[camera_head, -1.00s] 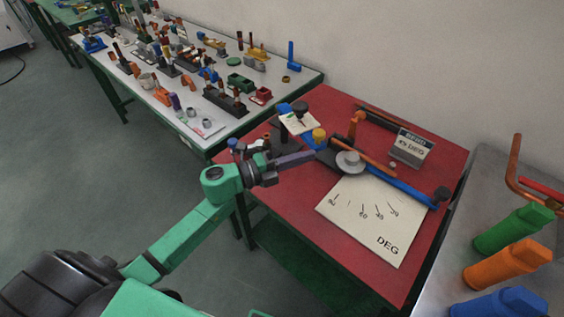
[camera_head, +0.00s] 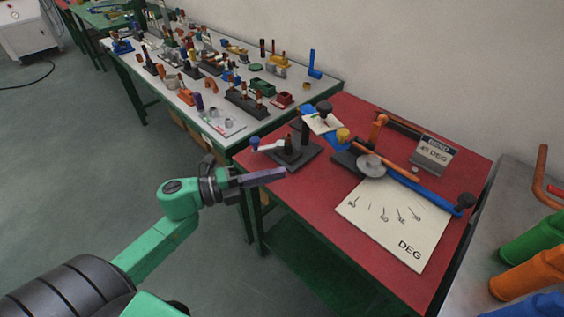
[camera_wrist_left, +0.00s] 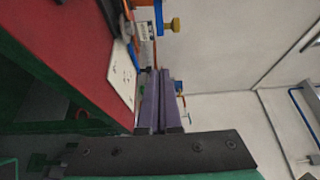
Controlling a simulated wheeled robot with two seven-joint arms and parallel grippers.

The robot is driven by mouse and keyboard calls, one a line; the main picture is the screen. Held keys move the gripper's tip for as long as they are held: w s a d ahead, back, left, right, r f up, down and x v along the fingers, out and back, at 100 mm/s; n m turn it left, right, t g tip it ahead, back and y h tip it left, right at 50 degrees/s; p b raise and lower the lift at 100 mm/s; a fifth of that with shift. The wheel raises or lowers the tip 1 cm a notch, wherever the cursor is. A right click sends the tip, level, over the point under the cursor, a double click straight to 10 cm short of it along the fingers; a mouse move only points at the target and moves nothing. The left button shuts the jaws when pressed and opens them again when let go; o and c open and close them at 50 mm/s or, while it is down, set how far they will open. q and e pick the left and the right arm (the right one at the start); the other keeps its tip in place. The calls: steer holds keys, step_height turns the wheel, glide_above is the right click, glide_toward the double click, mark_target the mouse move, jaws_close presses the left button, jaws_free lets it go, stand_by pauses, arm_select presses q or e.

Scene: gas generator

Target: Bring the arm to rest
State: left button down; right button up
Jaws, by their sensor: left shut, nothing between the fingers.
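My left gripper (camera_head: 282,174) is at the end of my green arm, in the head view. Its purple fingers are closed together with nothing between them, and they point right toward the near left edge of the red table (camera_head: 330,235). The fingers also show in the left wrist view (camera_wrist_left: 162,85). On the red table stands a bending rig with a blue bar (camera_head: 405,183), an orange lever and a grey disc (camera_head: 370,164). My right gripper is not in view.
A white-topped table (camera_head: 225,105) crowded with small coloured parts stands behind. A dark clamp stand (camera_head: 290,155) is just beyond the fingertips. A sheet marked DEG (camera_head: 395,222) lies on the red table.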

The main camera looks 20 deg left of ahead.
arm_select(q)
steer(key=w+a+f+n+t+y, duration=0.2)
steer(key=w+a+n+t+y, duration=0.3)
steer(key=a+n+y, duration=0.65)
step_height(320, 180, down, 6)
steer(key=s+n+g+y, duration=0.3)
steer(key=n+g+y, duration=0.1)
steer(key=n, duration=0.6)
steer(key=s+d+f+n+g+h, duration=0.1)
steer(key=s+d+f+n+g, duration=0.1)
steer(key=s+d+f+g, duration=0.4)
steer(key=s+d+f+n+g+h, duration=0.1)
steer(key=s+f+n+g, duration=0.15)
steer(key=s+f, duration=0.4)
steer(key=s+f+g, duration=0.1)
steer(key=s+f, duration=0.1)
steer(key=f, duration=0.8)
steer(key=s+f+g, duration=0.1)
steer(key=s+f, duration=0.1)
steer(key=f, duration=0.9)
steer(key=s+a+f+g, duration=0.1)
steer(key=s+a+f, duration=0.2)
steer(key=s+f, duration=0.9)
steer(key=s, duration=0.4)
steer(key=shift+s+f+m+p, duration=0.15)
steer(key=shift+f+m+p, duration=0.15)
steer(key=shift+f+p, duration=0.1)
